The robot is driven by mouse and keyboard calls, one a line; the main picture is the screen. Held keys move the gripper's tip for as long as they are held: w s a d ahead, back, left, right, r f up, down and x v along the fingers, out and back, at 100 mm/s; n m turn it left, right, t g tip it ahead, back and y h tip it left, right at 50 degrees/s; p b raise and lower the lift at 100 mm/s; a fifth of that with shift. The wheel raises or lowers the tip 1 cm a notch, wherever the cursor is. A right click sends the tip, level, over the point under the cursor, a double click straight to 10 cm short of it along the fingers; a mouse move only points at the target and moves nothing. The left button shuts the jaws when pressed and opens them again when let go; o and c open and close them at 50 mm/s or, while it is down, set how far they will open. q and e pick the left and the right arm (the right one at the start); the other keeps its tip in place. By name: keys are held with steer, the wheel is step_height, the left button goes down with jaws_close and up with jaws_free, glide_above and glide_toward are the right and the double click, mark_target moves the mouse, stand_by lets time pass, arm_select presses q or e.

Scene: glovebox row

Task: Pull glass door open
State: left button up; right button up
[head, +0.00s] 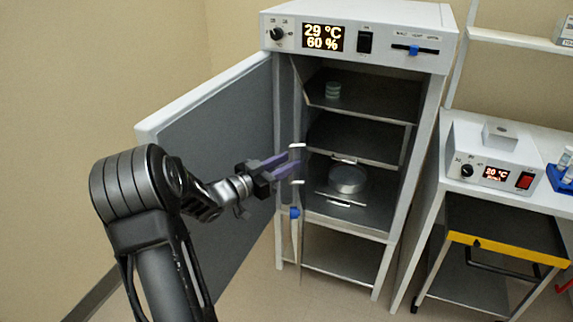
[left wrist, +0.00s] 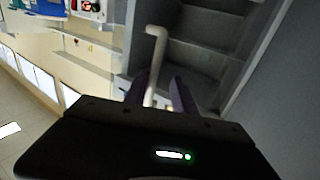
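The white cabinet (head: 360,40) stands with its solid outer door (head: 215,150) swung wide to the left. The clear glass door is hard to make out in front of the shelves; I cannot tell whether it is shut or ajar. Its white bar handle (head: 298,145) is at the left side of the opening and also shows in the left wrist view (left wrist: 156,45). My left gripper (head: 292,162) is at this handle, with its purple fingers on either side of the bar. In the left wrist view a gap shows beside the bar, so the fingers look open. My right gripper is out of view.
A blue latch-like part (head: 294,212) sits below the handle. Inside are a round dish (head: 347,178) and a small stack of dishes (head: 333,90). To the right are a bench device (head: 495,160) and a yellow-edged cart (head: 507,249). The outer door borders my left arm.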

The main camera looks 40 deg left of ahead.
arm_select(q)
steer(key=shift+d+f, duration=0.15)
steer(key=shift+f, duration=0.1)
steer(key=shift+s+r, duration=0.1)
steer(key=shift+s, duration=0.05)
steer(key=s, duration=0.2)
steer(key=s+b, duration=0.1)
steer(key=s, duration=0.2)
steer(key=s+a, duration=0.1)
steer(key=s, duration=0.1)
steer(key=shift+s, duration=0.25)
steer(key=shift+c, duration=0.4)
